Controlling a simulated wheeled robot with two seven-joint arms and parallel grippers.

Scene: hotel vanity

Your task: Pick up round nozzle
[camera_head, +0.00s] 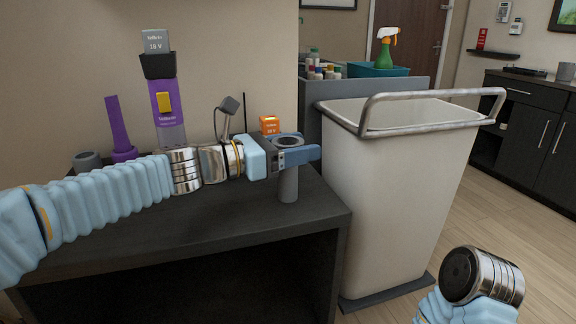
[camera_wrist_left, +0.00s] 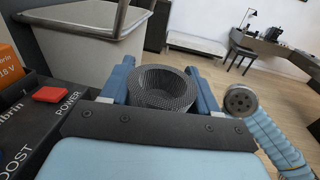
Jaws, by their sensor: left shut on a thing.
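The round nozzle (camera_head: 288,187) is a dark grey tube with a wide round open mouth. My left gripper (camera_head: 300,155) is shut around its upper part, and the tube hangs upright below the fingers over the dark table. I cannot tell whether its lower end touches the tabletop. In the left wrist view the nozzle's ribbed mouth (camera_wrist_left: 165,84) sits between the two blue fingers. My right gripper is not in view; only part of my right arm shows at the lower right.
On the dark table (camera_head: 200,235) stand a purple handheld vacuum (camera_head: 170,118), a purple narrow nozzle (camera_head: 119,130), a grey round piece (camera_head: 87,161) and an orange battery (camera_head: 270,125). A large pale bin (camera_head: 400,190) with a metal rail stands close to the table's right.

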